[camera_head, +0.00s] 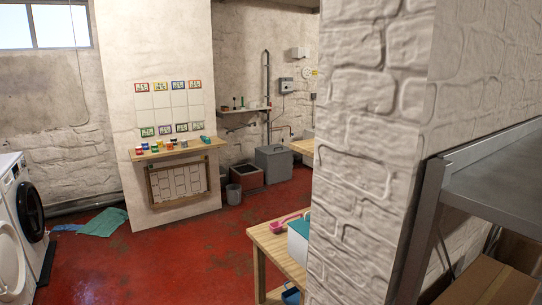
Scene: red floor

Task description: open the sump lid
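No part labelled as a sump lid can be made out for sure. Far off by the back wall stands a grey box (273,166) with a flat top that looks closed. Beside it on the left is a low brown box (246,179) with a dark top. I cannot tell whether either one is the sump. Neither my left nor my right gripper is in view.
A white brick pillar (370,150) blocks the near right, with a metal shelf (495,180) beyond it. A wooden table (268,245) juts out beside the pillar. Washing machines (22,215) and a teal cloth (102,222) are at left. The red floor (170,260) between is clear.

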